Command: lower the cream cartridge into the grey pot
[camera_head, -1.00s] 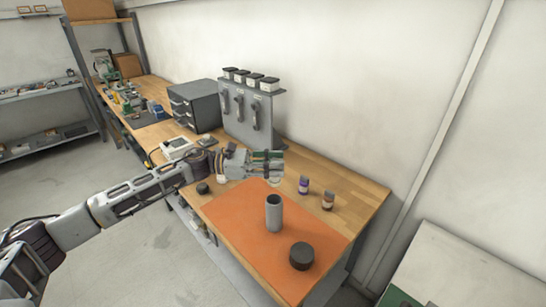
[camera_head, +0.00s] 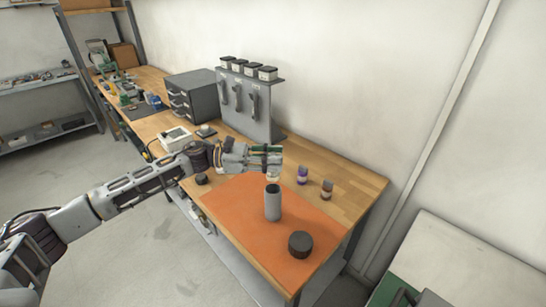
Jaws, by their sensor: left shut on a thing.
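The grey pot (camera_head: 272,205) stands upright and open-topped on the orange mat (camera_head: 242,218). My left gripper (camera_head: 267,160) is shut on the cream cartridge (camera_head: 274,175). It is above and a little behind the pot's mouth in the picture. Only a small pale lower part of the cartridge shows below the fingers; the rest is hidden by them. A small gap shows between the cartridge and the pot's rim. My right gripper is not in view.
A dark round lid (camera_head: 300,244) lies on the mat in front of the pot. A purple-labelled bottle (camera_head: 303,175) and a brown-labelled bottle (camera_head: 327,189) stand to the right. A grey rack (camera_head: 247,108) and drawer unit (camera_head: 193,97) stand behind.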

